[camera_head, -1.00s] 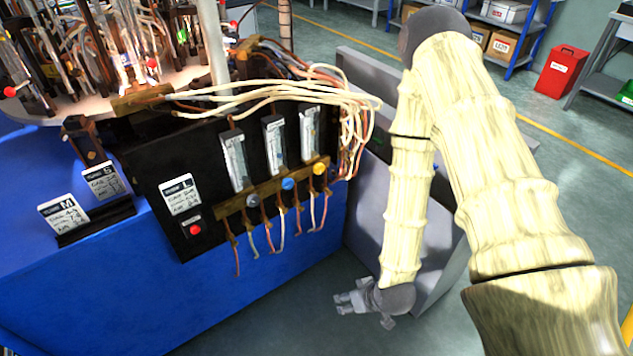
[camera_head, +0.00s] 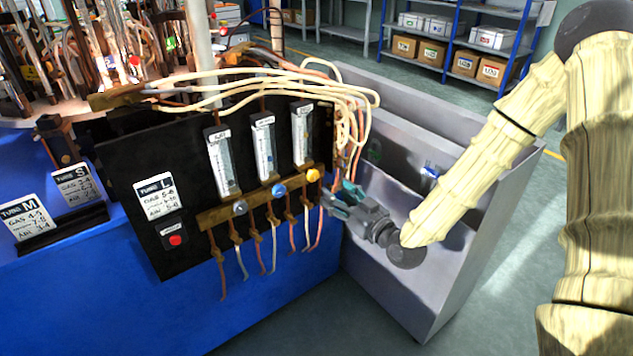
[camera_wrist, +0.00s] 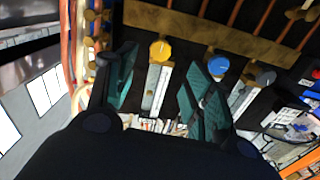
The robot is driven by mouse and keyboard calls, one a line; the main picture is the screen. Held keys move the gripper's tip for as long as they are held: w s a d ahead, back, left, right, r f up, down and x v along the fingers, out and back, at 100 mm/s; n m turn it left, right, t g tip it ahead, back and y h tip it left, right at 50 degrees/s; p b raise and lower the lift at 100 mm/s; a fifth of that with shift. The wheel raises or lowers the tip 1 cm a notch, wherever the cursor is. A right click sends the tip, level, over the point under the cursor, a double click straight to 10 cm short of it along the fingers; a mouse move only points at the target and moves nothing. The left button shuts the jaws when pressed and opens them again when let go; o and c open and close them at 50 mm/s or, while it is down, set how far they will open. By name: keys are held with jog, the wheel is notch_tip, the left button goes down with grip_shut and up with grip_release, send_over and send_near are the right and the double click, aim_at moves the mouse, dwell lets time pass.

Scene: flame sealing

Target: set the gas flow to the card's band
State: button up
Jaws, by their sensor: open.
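A black panel (camera_head: 125,235) carries three flow tubes: left (camera_head: 222,160), middle (camera_head: 264,145) and right (camera_head: 302,132). Below them on a brass bar are a grey knob (camera_head: 240,208), a blue knob (camera_head: 278,190) and a yellow knob (camera_head: 313,175). The tube labels and float levels are too small to read. My gripper (camera_head: 335,201) is open and empty, just right of and below the yellow knob. In the wrist view the yellow knob (camera_wrist: 160,50) shows between and beyond the open fingers (camera_wrist: 162,88), apparently untouched.
Cards M (camera_head: 28,215) and S (camera_head: 78,185) stand in a holder at the left. A red button (camera_head: 175,240) is below card L. Pale hoses (camera_head: 350,100) loop over the panel's right side; thin tubes hang below the knobs. A grey bin (camera_head: 480,235) stands under my arm.

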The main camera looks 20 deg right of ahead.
aim_at(315, 177)
jog(key=x, duration=0.9)
jog(key=shift+w+f, duration=0.1)
jog(key=shift+w, duration=0.1)
jog(key=c, duration=1)
jog(key=shift+c, duration=0.2)
